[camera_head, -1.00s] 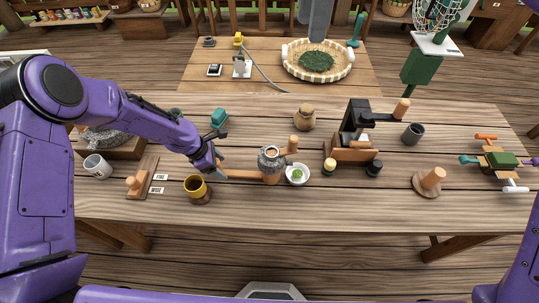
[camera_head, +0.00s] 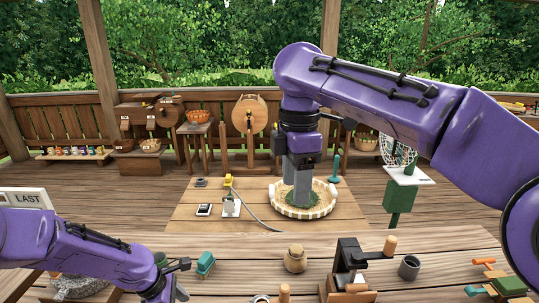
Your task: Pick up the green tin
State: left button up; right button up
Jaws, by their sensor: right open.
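No thing is plainly the green tin. A small dark green round thing (camera_head: 160,258), which may be it, shows on the near table just behind my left forearm, which hides most of it. A teal block-like thing (camera_head: 205,264) stands to its right. My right gripper (camera_head: 298,192) points down over the round tray (camera_head: 319,208) of green leaves on the low table, well away from both; its jaws are open and seen edge-on. My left gripper (camera_head: 178,282) is low at the near table, close to the teal thing; its jaws are unclear.
A tan jar (camera_head: 295,259), a dark press-like device (camera_head: 349,262) and a grey cup (camera_head: 409,267) stand on the near table. A green box-shaped stand (camera_head: 398,198) with a white top is at the right. The low table's left front is mostly clear.

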aim_at(160, 266)
jog(key=u, duration=0.05)
jog(key=k, duration=0.95)
